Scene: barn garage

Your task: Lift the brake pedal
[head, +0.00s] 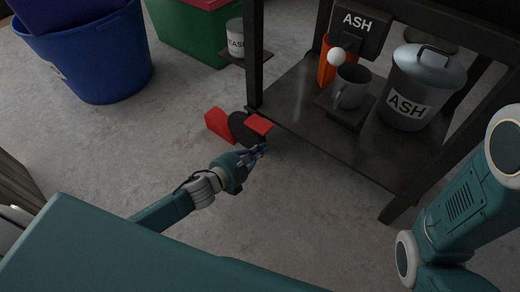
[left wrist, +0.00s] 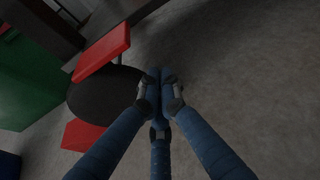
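A caster at the foot of the dark table's near left leg has a black wheel (head: 241,129) and a flat red pedal (head: 259,124) on its right side. In the left wrist view the red pedal (left wrist: 104,50) and black wheel (left wrist: 104,95) are left of the fingers. My left gripper (head: 262,149) is just below the pedal in the head view, low near the floor. Its blue fingertips (left wrist: 160,82) are drawn together with nothing seen between them. They look apart from the pedal. My right gripper is out of view; only my right arm shows at the right.
A red wedge-like block (head: 219,125) is left of the wheel. The dark table (head: 310,112) carries an ash can (head: 410,90), a grey mug (head: 352,85) and an orange item (head: 326,65). A blue bin (head: 95,60) and green crate (head: 190,30) stand behind. The floor in front is bare.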

